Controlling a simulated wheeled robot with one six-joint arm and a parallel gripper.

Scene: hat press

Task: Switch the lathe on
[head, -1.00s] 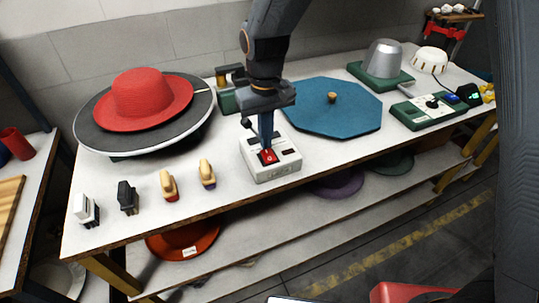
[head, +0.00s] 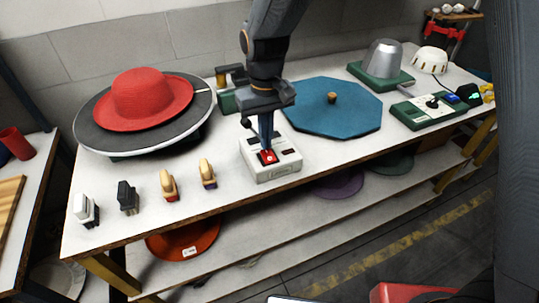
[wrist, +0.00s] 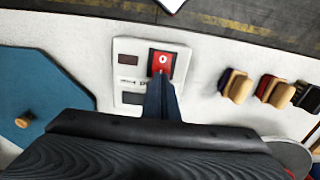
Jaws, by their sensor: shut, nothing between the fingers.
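A white control box (head: 284,168) stands near the front edge of the bench. It has a red rocker switch (head: 268,157), which shows a white 0 in the wrist view (wrist: 162,60). My gripper (head: 266,147) points down with its fingers shut and empty. Its tips are at the red switch, on the side away from the 0 mark; I cannot tell how hard they press. The lathe's round grey disc (head: 97,137) carries a red hat (head: 148,97) to the left of the box. I cannot tell whether the disc is turning.
Several small brush-like blocks (head: 169,184) stand along the front left. A blue octagonal board (head: 335,112) lies right of the box. A lower shelf holds an orange hat (head: 180,240).

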